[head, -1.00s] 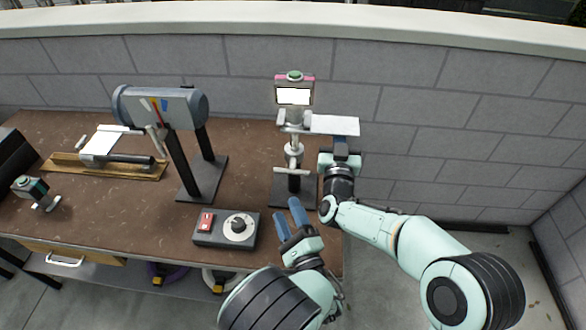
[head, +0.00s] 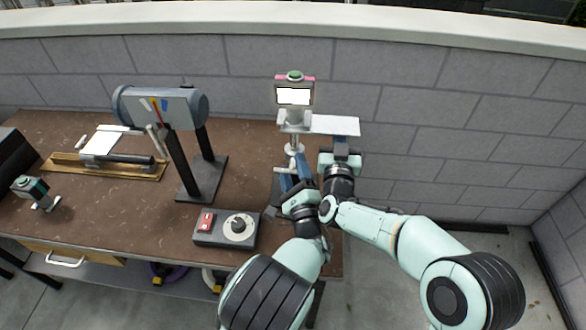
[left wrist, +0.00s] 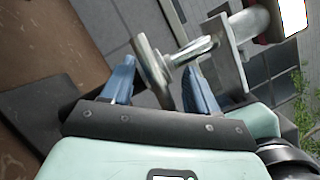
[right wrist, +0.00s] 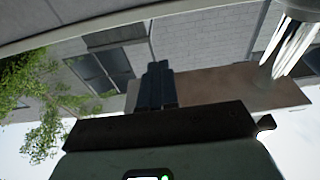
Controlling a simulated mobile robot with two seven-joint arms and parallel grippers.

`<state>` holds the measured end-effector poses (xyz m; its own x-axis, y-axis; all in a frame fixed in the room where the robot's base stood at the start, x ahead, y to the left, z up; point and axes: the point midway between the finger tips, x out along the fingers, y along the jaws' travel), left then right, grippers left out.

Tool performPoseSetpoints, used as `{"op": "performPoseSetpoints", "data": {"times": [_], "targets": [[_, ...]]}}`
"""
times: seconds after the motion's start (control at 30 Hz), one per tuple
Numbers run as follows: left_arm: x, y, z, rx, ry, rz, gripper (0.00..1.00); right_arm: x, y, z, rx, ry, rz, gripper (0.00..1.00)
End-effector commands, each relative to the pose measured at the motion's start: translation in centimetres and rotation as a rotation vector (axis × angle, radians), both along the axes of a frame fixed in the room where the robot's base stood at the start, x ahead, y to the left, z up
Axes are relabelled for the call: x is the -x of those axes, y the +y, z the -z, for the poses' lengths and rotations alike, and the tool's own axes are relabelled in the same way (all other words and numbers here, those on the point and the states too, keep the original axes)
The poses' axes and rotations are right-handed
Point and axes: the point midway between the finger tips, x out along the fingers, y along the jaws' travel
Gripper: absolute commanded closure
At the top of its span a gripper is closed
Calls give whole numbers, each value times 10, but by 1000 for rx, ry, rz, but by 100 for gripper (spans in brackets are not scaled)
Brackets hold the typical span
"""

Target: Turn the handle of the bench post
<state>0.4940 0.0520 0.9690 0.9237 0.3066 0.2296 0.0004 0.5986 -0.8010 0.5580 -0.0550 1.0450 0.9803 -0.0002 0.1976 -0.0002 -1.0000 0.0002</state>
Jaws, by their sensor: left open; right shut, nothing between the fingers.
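The bench post (head: 294,142) stands at the right end of the bench, with a small screen and a green button on top. Its handle (left wrist: 150,70) is a pale metal bar on a shaft. In the left wrist view, the bar lies between the spread blue fingers of my left gripper (left wrist: 160,85); I cannot tell whether they touch it. In the head view, my left gripper (head: 295,176) largely hides the handle. My right gripper (head: 340,146) is shut and empty by the pale plate (head: 336,125) at the post's right; its closed fingers also show in the right wrist view (right wrist: 157,85).
A grey drum on a stand (head: 160,106) and a control box (head: 225,229) with a red switch and dial are left of the post. The block wall (head: 450,110) stands behind. My arms are close together.

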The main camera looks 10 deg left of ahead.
Motion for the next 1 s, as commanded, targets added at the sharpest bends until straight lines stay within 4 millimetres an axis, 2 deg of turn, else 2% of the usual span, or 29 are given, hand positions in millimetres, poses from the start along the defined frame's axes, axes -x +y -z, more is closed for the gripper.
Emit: {"op": "performPoseSetpoints", "data": {"times": [0.27,0.3,0.47,0.5,0.77,1.0], "targets": [[-2,1,0,-1,2,0,41,0,0,-4,-2,-9,2,100],[-2,1,0,-1,2,0,44,0,0,-4,-2,-9,2,100],[-2,1,0,0,1,1,96,0,0,-4,-2,-9,2,100],[-2,0,0,0,1,1,100,0,0,-4,-2,-9,2,100],[-2,-1,-2,-6,-2,3,100,0,0,-4,-2,-9,1,100],[-2,-2,-2,-78,-4,5,100,0,0,-4,-2,-9,0,100]]}}
